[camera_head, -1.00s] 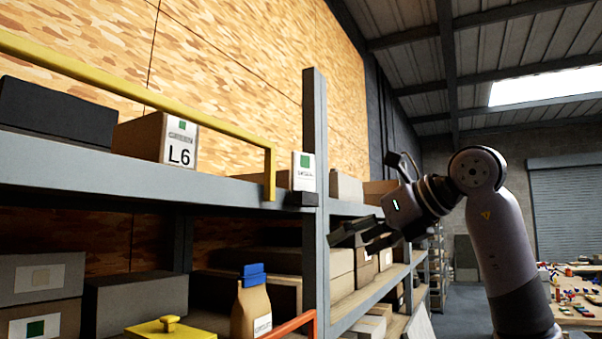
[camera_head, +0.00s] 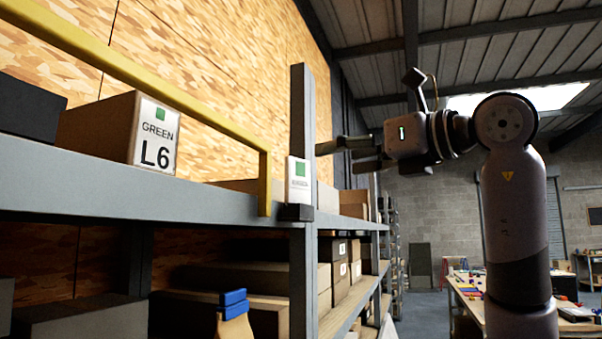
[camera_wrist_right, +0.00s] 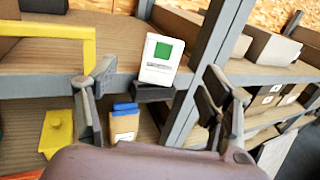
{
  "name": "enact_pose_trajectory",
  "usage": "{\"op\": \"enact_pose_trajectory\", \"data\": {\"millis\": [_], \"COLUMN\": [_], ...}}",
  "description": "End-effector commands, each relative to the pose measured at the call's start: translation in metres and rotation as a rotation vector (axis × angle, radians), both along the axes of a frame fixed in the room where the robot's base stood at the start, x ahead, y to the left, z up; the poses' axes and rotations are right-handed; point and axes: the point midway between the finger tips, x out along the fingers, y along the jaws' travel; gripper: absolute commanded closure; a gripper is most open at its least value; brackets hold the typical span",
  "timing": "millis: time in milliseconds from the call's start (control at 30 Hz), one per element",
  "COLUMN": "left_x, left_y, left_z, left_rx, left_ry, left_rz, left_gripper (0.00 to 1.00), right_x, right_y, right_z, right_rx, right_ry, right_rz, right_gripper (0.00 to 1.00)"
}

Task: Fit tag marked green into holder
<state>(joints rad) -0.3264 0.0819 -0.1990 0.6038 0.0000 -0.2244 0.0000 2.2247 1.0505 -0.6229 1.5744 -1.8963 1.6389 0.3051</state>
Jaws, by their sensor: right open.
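A white tag with a green square (camera_head: 299,181) stands upright in a small dark holder (camera_head: 296,212) on the shelf's front edge, by the grey post. In the right wrist view the tag (camera_wrist_right: 161,60) leans slightly, with its lower edge at the dark holder (camera_wrist_right: 153,93); whether it is fully seated I cannot tell. My right gripper (camera_head: 335,155) is open and empty, to the right of and above the tag. In the right wrist view its fingers (camera_wrist_right: 165,100) are spread wide, with the tag beyond and between them. My left gripper is not in view.
A grey post (camera_head: 302,120) rises right beside the tag. A yellow rail (camera_head: 150,85) runs along the upper shelf to its left. A box marked GREEN L6 (camera_head: 118,132) stands on that shelf. A blue-topped bag (camera_head: 233,315) sits below. The aisle at right is open.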

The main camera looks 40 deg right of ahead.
Motion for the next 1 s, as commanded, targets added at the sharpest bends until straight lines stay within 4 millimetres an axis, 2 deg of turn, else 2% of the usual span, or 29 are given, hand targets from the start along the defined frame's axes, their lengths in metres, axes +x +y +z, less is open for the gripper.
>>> {"op": "enact_pose_trajectory", "data": {"millis": [67, 200, 300, 400, 533, 733, 867, 1000], "left_x": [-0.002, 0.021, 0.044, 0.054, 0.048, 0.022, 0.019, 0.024], "left_y": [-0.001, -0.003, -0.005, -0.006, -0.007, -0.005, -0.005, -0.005], "left_z": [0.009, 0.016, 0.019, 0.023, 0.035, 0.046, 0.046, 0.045], "left_rx": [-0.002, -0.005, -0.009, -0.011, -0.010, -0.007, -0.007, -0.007], "left_ry": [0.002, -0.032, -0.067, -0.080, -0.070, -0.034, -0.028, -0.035], "left_rz": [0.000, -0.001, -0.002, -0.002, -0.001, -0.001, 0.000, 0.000], "left_gripper": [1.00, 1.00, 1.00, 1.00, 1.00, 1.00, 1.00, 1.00], "right_x": [0.019, 0.040, 0.047, 0.052, 0.069, 0.096, 0.102, 0.101], "right_y": [0.001, 0.003, 0.003, 0.003, 0.001, 0.001, 0.001, 0.001], "right_z": [0.002, 0.001, 0.001, 0.001, 0.003, 0.001, 0.000, 0.000], "right_rx": [-0.001, 0.000, 0.001, 0.001, 0.000, 0.001, 0.002, 0.002], "right_ry": [0.006, 0.004, 0.001, 0.001, 0.006, 0.004, 0.000, -0.001], "right_rz": [0.000, -0.001, -0.001, -0.001, -0.002, -0.001, 0.000, 0.000], "right_gripper": [0.27, 0.27, 0.27, 0.27, 0.27, 0.27, 0.27, 0.27]}}
